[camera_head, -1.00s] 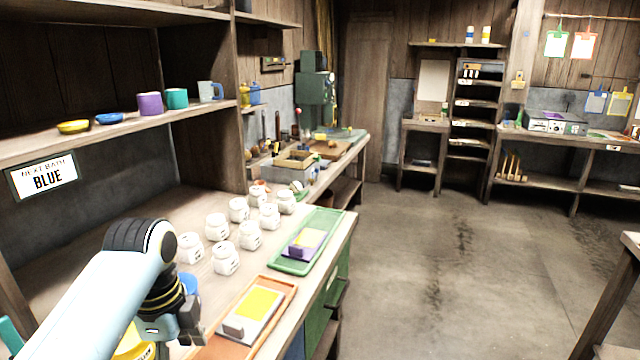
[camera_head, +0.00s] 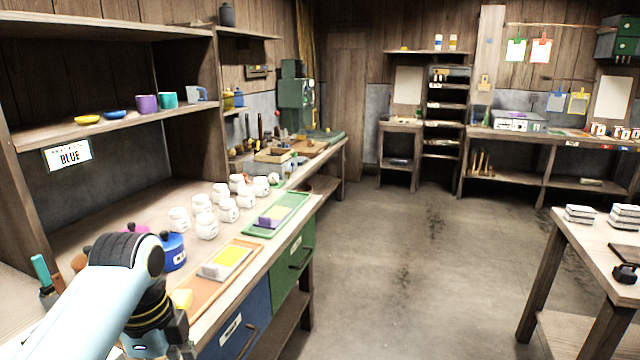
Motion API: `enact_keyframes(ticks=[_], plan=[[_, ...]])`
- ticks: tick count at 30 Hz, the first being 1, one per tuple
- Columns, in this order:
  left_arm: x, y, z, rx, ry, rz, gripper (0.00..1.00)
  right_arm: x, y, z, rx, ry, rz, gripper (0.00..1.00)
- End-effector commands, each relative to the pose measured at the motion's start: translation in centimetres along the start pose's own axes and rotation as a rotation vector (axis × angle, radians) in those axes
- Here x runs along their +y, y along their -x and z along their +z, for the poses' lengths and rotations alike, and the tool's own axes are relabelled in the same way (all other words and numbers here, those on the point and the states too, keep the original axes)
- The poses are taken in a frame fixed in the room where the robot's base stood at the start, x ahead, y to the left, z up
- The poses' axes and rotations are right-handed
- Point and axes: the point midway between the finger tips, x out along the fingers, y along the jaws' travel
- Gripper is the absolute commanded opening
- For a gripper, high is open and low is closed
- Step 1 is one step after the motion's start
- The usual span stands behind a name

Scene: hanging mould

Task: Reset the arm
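My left arm comes in from the lower left. Its gripper (camera_head: 168,342) hangs at the bottom edge, over the near end of the workbench, and is partly cut off. Its fingers are too hidden to tell whether they are open or shut. An orange tray (camera_head: 207,291) with a yellow-topped mould (camera_head: 228,262) lies to the right of the gripper. A green tray (camera_head: 288,214) with a purple-and-yellow mould (camera_head: 269,219) lies beyond it. My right gripper is not in view.
Several white jars (camera_head: 207,225) stand mid-bench, with a blue pot (camera_head: 173,252) close behind my arm. A shelf (camera_head: 120,125) holds bowls and mugs above a "BLUE" sign (camera_head: 67,156). A table (camera_head: 585,245) stands at right. The floor (camera_head: 400,260) between is clear.

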Motion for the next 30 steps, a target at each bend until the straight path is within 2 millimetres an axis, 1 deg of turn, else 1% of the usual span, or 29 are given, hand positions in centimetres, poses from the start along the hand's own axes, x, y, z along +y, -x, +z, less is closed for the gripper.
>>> enact_keyframes(ticks=[1,3,5,10,13,16,20,21,23,24,26,27,29,30], plan=[[0.6,-1.2,0.2,-0.003,0.001,0.013,0.75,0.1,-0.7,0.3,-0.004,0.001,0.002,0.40],[1.4,-2.3,0.4,-0.006,0.002,0.029,0.75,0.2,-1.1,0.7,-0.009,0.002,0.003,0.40],[2.2,-3.4,0.6,-0.009,0.002,0.047,0.75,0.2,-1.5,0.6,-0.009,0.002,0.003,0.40],[5.0,-7.1,1.2,-0.019,0.004,0.115,0.75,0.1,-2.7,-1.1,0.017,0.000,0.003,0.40],[7.2,-10.1,1.7,-0.027,0.006,0.162,0.75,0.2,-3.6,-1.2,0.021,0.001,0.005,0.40],[9.6,-13.7,2.4,-0.038,0.021,0.205,0.75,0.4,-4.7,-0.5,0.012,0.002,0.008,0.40],[14.0,-20.1,3.5,-0.061,0.081,0.258,0.75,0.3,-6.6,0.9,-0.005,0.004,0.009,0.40],[15.8,-22.7,4.0,-0.071,0.115,0.273,0.75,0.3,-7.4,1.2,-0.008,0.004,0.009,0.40],[18.9,-26.6,4.8,-0.090,0.177,0.290,0.75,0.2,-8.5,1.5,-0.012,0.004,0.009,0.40],[21.0,-29.3,5.3,-0.104,0.228,0.296,0.75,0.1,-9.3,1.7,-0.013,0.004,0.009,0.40],[24.3,-33.1,6.3,-0.126,0.311,0.298,0.75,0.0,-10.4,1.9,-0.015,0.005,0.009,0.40],[26.7,-35.5,6.9,-0.141,0.371,0.296,0.75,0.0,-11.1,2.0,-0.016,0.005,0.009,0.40],[30.3,-38.9,7.8,-0.163,0.473,0.285,0.75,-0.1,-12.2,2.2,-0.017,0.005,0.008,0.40],[32.9,-41.1,8.4,-0.177,0.546,0.272,0.75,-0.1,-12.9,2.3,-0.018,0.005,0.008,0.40]])
